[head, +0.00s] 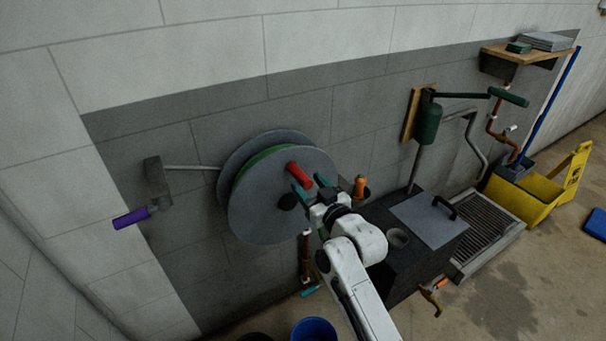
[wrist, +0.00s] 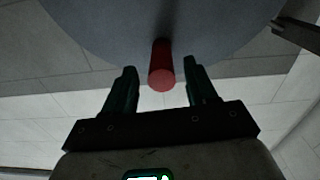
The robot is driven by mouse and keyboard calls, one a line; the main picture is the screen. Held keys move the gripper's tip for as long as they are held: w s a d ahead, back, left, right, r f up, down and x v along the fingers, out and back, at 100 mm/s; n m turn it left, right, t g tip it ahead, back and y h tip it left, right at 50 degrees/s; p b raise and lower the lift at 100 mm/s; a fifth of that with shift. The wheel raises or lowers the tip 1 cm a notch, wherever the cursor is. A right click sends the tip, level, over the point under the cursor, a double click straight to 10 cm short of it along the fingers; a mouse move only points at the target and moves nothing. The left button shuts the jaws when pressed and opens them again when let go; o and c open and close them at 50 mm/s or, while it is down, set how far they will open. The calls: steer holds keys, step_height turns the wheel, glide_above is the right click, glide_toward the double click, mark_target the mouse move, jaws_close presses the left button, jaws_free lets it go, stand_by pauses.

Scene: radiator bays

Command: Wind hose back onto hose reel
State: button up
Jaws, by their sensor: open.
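The hose reel (head: 262,215) is mounted on the wall, with two grey discs and green hose (head: 258,163) showing between them. A red crank handle (head: 298,173) sticks out from the front disc near its upper right. My gripper (head: 308,186) is at the front of the reel, just by the red handle. In the wrist view the red handle (wrist: 161,70) points toward me, between the two open fingers (wrist: 155,85) and apart from both. The reel's grey disc (wrist: 105,25) fills the top of that view. The hose's free end cannot be made out.
A purple-handled lever (head: 132,218) is left of the reel. A dark bench (head: 385,270) with an orange bottle (head: 360,185) stands to the right. A blue bucket (head: 314,330) is below. A yellow mop bucket (head: 525,200) and wet-floor sign (head: 578,168) are farther right. Open floor lies at lower right.

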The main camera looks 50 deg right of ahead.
mark_target(301, 178)
steer(key=shift+p+x, duration=0.3)
steer(key=shift+x, duration=1.65)
steer(key=shift+a, duration=0.1)
jaws_close()
